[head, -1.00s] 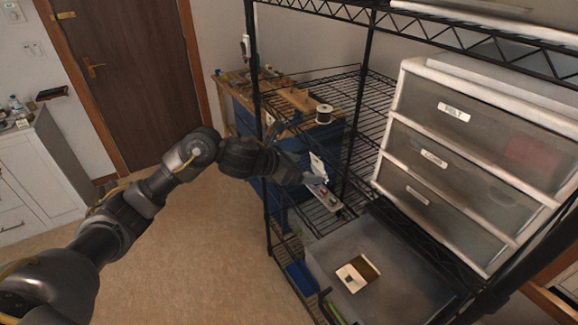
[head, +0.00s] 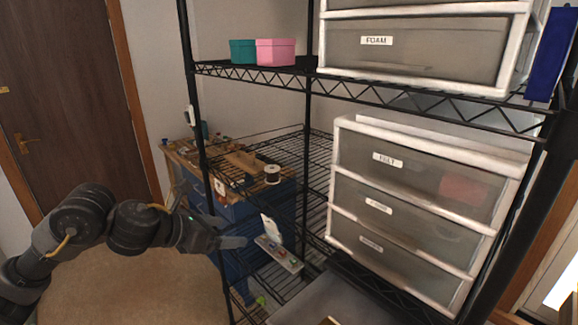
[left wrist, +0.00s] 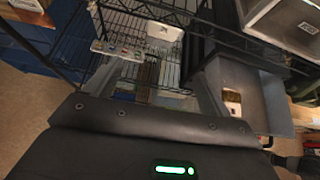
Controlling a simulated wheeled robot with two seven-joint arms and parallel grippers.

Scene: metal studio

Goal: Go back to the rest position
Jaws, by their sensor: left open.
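My left gripper (head: 232,240) reaches in from the left at the front post of the black wire shelf. In the left wrist view its two fingers (left wrist: 158,85) are spread, with nothing visible between them. In the head view a strip with coloured buttons (head: 278,254) and a white piece (head: 270,229) show just right of the fingertips; whether they touch is unclear.
The black wire shelf (head: 355,83) holds drawer units labelled FOAM (head: 440,55) and FELT (head: 440,170). Pink (head: 275,52) and teal (head: 243,52) boxes sit on the upper shelf. A blue workbench (head: 240,208) stands behind. Open floor (head: 130,285) lies left.

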